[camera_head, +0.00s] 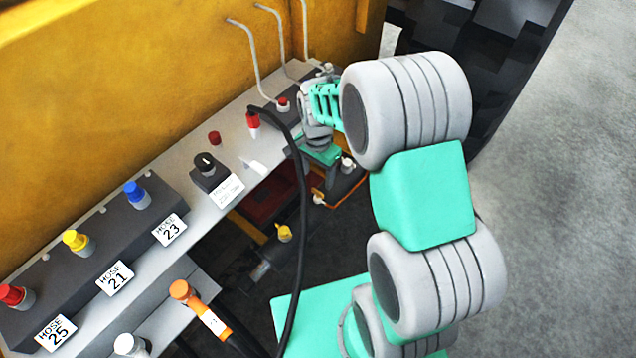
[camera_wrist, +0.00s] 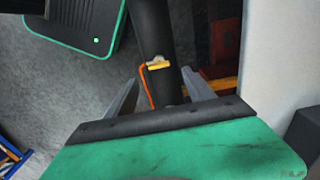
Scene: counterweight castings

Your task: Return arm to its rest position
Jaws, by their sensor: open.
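My arm reaches up the right side of the head view and bends left toward the far end of the grey panel. My gripper (camera_head: 322,153) is at that far end, partly hidden by my own wrist, beside the panel's edge. In the wrist view the two grey fingers of my gripper (camera_wrist: 158,82) stand apart. No held thing shows between them. A thick black cylindrical shape (camera_wrist: 155,35) and an orange-and-yellow fitting (camera_wrist: 158,66) appear beyond the fingers; whether they touch the fingers I cannot tell.
A grey panel (camera_head: 245,178) carries coloured connectors and hose labels. A black hose (camera_head: 301,215) hangs in front of it, left of my arm. An orange-capped hose (camera_head: 205,312) stands at the lower left. A yellow wall (camera_head: 130,80) rises behind. Bare floor (camera_head: 565,220) lies right.

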